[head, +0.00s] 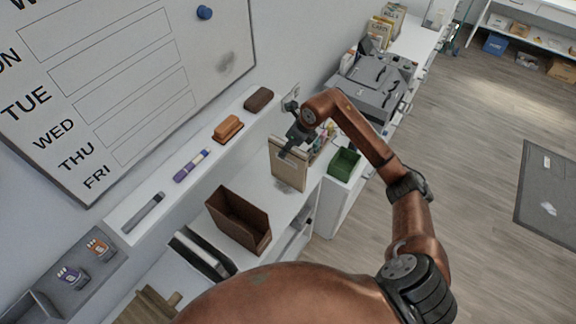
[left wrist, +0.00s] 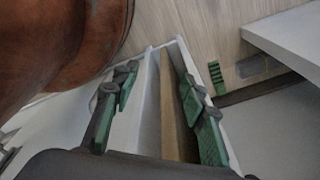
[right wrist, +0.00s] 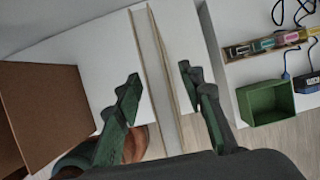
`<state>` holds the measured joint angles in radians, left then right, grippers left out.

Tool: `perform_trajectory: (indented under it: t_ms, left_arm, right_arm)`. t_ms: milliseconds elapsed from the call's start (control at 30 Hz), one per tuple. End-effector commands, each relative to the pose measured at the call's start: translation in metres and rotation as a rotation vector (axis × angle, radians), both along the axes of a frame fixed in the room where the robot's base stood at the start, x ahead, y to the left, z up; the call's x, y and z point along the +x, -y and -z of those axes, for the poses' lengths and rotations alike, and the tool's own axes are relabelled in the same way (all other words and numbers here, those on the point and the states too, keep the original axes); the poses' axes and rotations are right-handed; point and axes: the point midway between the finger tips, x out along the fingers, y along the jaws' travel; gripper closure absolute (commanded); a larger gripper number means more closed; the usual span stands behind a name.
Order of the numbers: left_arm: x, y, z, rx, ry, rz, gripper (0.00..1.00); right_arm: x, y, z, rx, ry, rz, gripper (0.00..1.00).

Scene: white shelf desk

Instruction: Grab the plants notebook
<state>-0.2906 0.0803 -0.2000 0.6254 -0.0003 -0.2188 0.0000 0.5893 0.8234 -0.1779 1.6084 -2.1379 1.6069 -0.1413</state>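A thin beige book-like item (head: 288,166) stands upright on the white desk in the head view; no title is readable, so I cannot confirm it is the plants notebook. My right gripper (head: 294,142) is at its top edge. In the right wrist view, the item (right wrist: 162,70) stands edge-on between the spread fingers of my right gripper (right wrist: 158,88), with gaps on both sides. In the left wrist view, my left gripper (left wrist: 158,95) is also spread, with a brown upright panel (left wrist: 172,105) between its fingers. The left gripper is not visible in the head view.
A brown open box (head: 238,218) stands left of the item, near dark upright folders (head: 202,252). A green bin (head: 344,164) stands to its right. A ledge above holds an orange eraser (head: 228,128) and markers (head: 191,166). A grey printer (head: 375,85) is farther back.

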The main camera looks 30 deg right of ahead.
Motion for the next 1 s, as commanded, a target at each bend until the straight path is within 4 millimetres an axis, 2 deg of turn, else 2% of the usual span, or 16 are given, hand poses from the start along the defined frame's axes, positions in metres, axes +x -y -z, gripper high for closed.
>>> perform_trajectory:
  t_ms: [133, 267, 633, 1000]
  left_arm:
    - [-0.017, -0.001, 0.003, 0.001, -0.020, -0.004, 0.60]
    - [-0.024, -0.001, 0.005, 0.002, -0.031, -0.006, 0.60]
    - [-0.012, 0.000, 0.005, 0.001, -0.015, -0.002, 0.60]
    - [-0.009, 0.000, 0.005, 0.000, -0.011, -0.002, 0.60]
  right_arm:
    - [0.000, 0.000, 0.002, 0.000, 0.001, -0.001, 0.64]
    - [0.000, 0.000, 0.003, 0.000, 0.001, 0.000, 0.64]
    - [0.000, 0.000, 0.004, 0.000, 0.000, 0.000, 0.64]
    - [0.000, 0.000, 0.004, 0.000, 0.000, 0.000, 0.89]
